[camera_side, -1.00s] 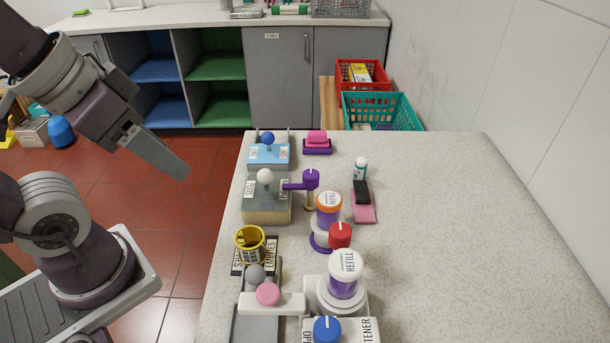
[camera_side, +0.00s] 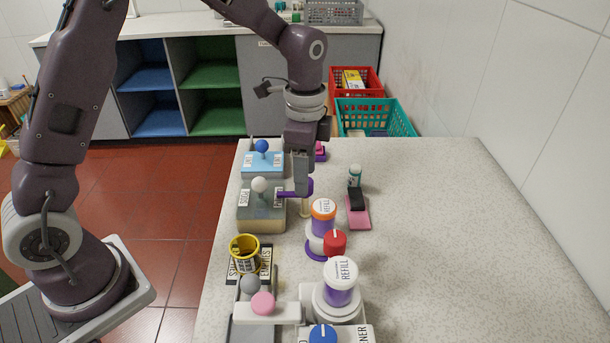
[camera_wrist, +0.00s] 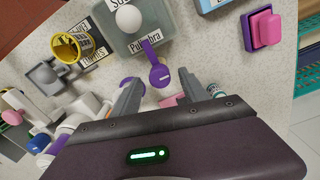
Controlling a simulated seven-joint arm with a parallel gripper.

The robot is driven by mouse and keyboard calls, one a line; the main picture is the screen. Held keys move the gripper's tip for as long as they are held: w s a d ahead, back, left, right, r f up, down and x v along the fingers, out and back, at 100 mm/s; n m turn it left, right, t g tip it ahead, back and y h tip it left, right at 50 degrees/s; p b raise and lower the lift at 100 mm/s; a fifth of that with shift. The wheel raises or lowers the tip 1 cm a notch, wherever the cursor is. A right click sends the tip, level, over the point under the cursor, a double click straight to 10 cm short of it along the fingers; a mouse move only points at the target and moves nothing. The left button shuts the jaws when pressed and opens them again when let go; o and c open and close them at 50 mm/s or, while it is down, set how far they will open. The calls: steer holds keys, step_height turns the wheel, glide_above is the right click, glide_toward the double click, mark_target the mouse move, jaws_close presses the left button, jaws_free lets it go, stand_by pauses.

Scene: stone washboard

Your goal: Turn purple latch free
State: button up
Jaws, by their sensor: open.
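The purple latch (camera_side: 290,194) is a flat arm with a round knob end. It reaches left over the edge of the box with the white ball knob (camera_side: 260,185), and a pale post (camera_side: 305,208) stands under its round end. My gripper (camera_side: 301,186) points straight down over the latch and partly hides its round end. In the wrist view the latch (camera_wrist: 158,72) lies between my two open fingers (camera_wrist: 159,80), its arm pointing up toward the box (camera_wrist: 140,43). I cannot tell whether a finger touches it.
A blue box with a blue knob (camera_side: 262,160) stands behind. An orange-rimmed refill jar (camera_side: 323,210) and red knob (camera_side: 335,242) are close in front. A yellow cup (camera_side: 245,250) is front left; a black-and-pink block (camera_side: 357,205) is right. The table's right side (camera_side: 450,240) is clear.

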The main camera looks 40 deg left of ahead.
steer(key=shift+f, duration=0.65)
jaws_close()
steer(key=shift+n, duration=0.4)
steer(key=n, duration=0.3)
steer(key=shift+n, duration=0.4)
steer(key=n, duration=0.9)
steer(key=shift+r+n, duration=0.1)
steer(key=shift+n, duration=2.1)
